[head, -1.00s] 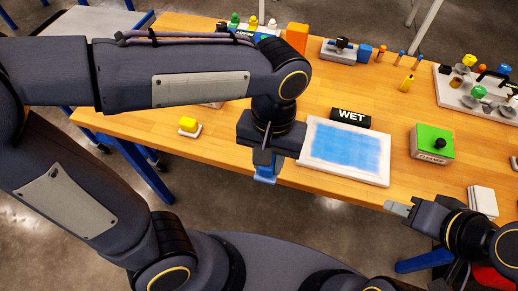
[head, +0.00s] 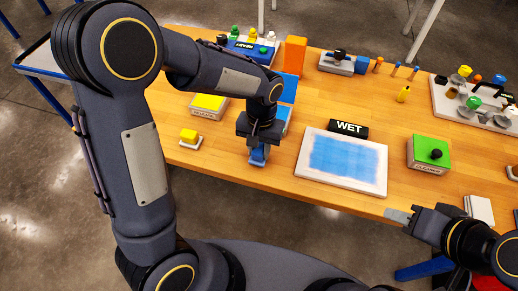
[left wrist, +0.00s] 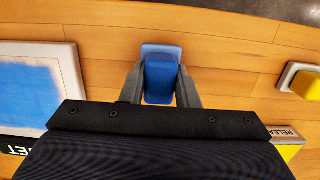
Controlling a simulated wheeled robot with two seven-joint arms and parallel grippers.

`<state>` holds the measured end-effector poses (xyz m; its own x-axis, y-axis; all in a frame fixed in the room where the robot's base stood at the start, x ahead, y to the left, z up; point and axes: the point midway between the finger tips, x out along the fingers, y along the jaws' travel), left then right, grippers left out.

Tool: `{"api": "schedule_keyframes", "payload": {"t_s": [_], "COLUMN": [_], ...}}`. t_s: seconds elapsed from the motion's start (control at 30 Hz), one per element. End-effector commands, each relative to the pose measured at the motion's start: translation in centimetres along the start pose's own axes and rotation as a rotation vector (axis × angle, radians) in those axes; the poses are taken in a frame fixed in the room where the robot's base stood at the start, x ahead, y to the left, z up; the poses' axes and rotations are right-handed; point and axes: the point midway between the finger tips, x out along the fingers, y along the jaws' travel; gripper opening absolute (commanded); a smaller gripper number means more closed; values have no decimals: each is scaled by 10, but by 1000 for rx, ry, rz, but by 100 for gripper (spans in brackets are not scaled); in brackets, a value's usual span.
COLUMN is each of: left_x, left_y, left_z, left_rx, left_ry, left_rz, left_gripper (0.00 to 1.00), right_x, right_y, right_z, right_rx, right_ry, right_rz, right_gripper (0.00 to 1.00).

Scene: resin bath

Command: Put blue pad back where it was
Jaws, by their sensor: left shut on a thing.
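The blue pad (head: 258,156) is in my left gripper (head: 262,143), over the wooden table near its front edge. In the left wrist view the blue pad (left wrist: 160,78) sits between the two grey fingers, with a lighter blue plate at its far end. I cannot tell whether the pad touches the table. My right gripper (head: 400,215) is at the table's front edge on the right, with nothing visible in it; its finger gap is not clear.
The white-framed panel with a blue wet patch (head: 343,160) lies right of the pad, the WET sign (head: 348,128) behind it. A yellow pad on a white base (head: 189,137) is at left, with a yellow-topped box (head: 208,102) behind. A green-topped CLEANER box (head: 431,152) is at right.

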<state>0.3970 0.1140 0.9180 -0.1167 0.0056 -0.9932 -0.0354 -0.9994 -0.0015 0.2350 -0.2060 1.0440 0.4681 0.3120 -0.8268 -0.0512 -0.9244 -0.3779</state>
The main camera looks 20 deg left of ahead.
Motion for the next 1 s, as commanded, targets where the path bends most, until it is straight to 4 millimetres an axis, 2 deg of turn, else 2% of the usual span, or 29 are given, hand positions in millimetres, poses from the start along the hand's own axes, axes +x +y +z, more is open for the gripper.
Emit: {"api": "schedule_keyframes", "payload": {"t_s": [0.1, 0.47, 0.5, 0.67, 1.0], "left_x": [10, 15, 15, 14, 9], "left_y": [0, 0, 0, 0, 0], "left_z": [-1, -2, -2, -1, -1], "left_rx": [-1, -1, -1, -1, -1], "left_ry": [-1, 1, 1, 1, 1], "left_rz": [0, 1, 1, 1, 1], "left_gripper": [6, 6, 29, 50, 50], "right_x": [0, 3, 3, 2, -1], "right_y": [0, 1, 1, 1, 0], "right_z": [0, 2, 2, 1, -1], "right_rx": [0, 0, 0, 0, 0], "right_ry": [0, 0, 0, 0, 0], "right_rz": [0, 0, 0, 0, 0], "right_gripper": [36, 36, 36, 36, 36]}}
